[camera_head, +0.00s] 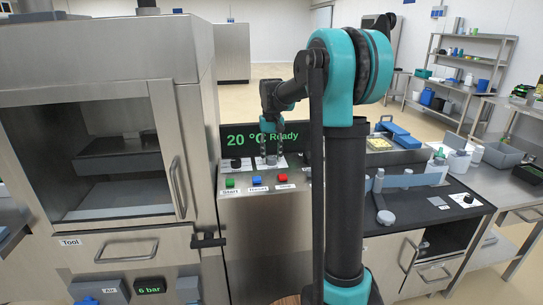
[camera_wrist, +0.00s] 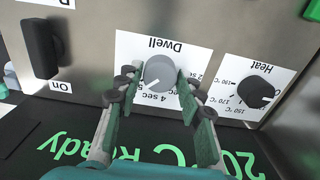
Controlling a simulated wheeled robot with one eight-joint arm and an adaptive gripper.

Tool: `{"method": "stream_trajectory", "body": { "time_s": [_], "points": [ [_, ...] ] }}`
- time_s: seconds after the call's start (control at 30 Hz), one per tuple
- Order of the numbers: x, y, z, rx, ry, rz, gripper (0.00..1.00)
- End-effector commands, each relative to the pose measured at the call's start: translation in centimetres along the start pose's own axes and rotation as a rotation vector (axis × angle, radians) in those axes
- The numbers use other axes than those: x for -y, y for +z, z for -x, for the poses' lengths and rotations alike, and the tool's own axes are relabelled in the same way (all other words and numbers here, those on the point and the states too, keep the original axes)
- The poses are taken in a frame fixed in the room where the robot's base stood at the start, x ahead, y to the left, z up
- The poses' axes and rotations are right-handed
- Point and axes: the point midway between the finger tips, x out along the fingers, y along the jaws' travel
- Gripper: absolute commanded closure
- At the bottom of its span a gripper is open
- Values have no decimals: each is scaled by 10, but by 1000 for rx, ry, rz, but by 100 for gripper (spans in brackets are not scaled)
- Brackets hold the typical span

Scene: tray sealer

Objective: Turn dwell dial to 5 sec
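The dwell dial (camera_wrist: 159,72) is a round grey knob on a white label marked "Dwell", shown upside down in the wrist view. Its pointer line is toward the "4 sec" mark; parts of the scale are hidden by my fingers. My gripper (camera_wrist: 158,84) has one finger on each side of the dial. A gap shows on the left side, and the right finger looks very close to the knob; contact there cannot be told. In the head view my gripper (camera_head: 269,143) points down at the panel, over the dwell label (camera_head: 270,162).
The black heat dial (camera_wrist: 254,92) is beside the dwell dial, and a black switch (camera_wrist: 40,48) is on the other side. The green display (camera_head: 262,137) reads 20 °C Ready, behind my gripper. Start, red and blue buttons (camera_head: 257,181) line the panel's front.

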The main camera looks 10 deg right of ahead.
Motion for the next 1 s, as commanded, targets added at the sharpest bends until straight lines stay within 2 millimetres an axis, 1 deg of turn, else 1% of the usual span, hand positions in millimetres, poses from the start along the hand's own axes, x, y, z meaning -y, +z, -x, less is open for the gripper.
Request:
{"method": "stream_trajectory", "body": {
  "time_s": [0.03, 0.1, 0.37, 0.47, 0.57, 0.67, 0.9, 1.0],
  "points": [
    [0, 0, 0, 0, 0, 0, 53],
    [0, 0, 0, 0, 0, 0, 46],
    [0, 0, 0, 0, 0, 1, 46],
    [0, 0, 4, 1, 0, 1, 46],
    [0, 0, 16, 1, 0, 1, 46],
    [0, 1, 33, 0, 0, 1, 46],
    [0, 0, 83, 0, 0, 1, 46],
    [0, 0, 98, 0, 0, 1, 46]
  ]
}}
